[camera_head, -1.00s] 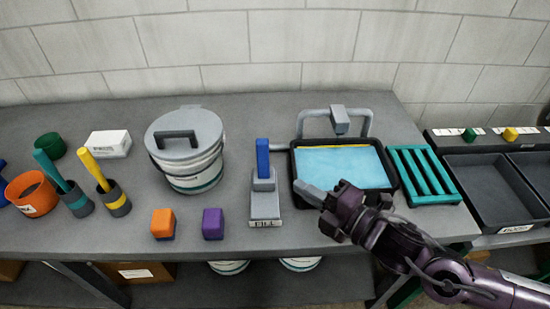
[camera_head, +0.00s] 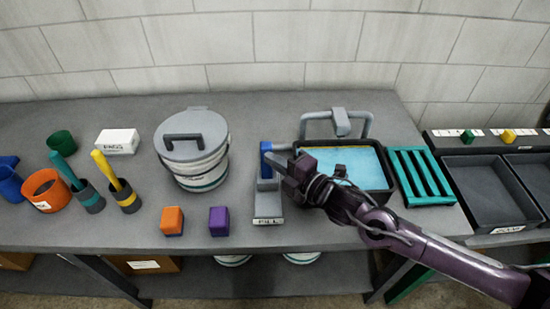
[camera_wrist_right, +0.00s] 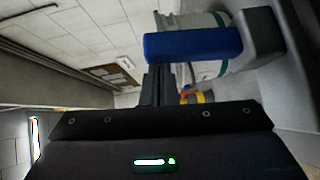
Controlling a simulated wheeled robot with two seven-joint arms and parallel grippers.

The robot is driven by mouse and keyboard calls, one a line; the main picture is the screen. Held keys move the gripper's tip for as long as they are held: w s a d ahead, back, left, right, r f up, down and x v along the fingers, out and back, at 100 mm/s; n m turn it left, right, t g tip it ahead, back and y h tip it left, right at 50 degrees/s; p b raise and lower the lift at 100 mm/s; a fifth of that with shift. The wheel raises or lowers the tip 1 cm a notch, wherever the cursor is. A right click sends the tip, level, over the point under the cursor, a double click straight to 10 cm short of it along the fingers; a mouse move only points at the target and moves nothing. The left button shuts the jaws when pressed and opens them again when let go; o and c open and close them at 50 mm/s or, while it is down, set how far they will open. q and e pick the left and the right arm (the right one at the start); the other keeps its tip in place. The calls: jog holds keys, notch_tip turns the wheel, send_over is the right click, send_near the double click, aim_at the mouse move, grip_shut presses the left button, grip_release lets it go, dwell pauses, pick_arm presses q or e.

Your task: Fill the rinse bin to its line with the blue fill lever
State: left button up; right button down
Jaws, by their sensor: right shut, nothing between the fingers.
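The blue fill lever (camera_head: 265,160) stands upright on its grey base, which has a label at the front. My right gripper (camera_head: 277,160) is shut and empty, its tips right beside the lever's right side. In the wrist view the lever (camera_wrist_right: 195,43) lies across the top, close to the dark fingers (camera_wrist_right: 156,86); I cannot tell whether they touch. The black rinse bin (camera_head: 389,170) holds light blue water, with a thin yellow line along its back inner wall. My right arm hides the bin's front left. My left gripper is not in view.
A grey faucet (camera_head: 341,120) stands behind the bin, and a teal rack (camera_head: 420,175) to its right. A lidded bucket (camera_head: 195,155) is left of the lever. Orange (camera_head: 172,221) and purple (camera_head: 219,221) blocks sit near the front edge.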

jog(key=w+r+m+g+h+p, duration=0.1)
jog(key=w+p, duration=0.1)
jog(key=p, duration=0.1)
jog(key=shift+w+r+p, duration=0.1)
jog(key=shift+r+p, duration=0.05)
jog(key=shift+p, duration=0.15)
jog(key=shift+w+f+m+g+b, duration=0.4)
jog(key=shift+w+f+b, duration=0.1)
jog(key=shift+w+b, duration=0.2)
jog(key=shift+w, duration=0.2)
jog(key=shift+s+r, duration=0.1)
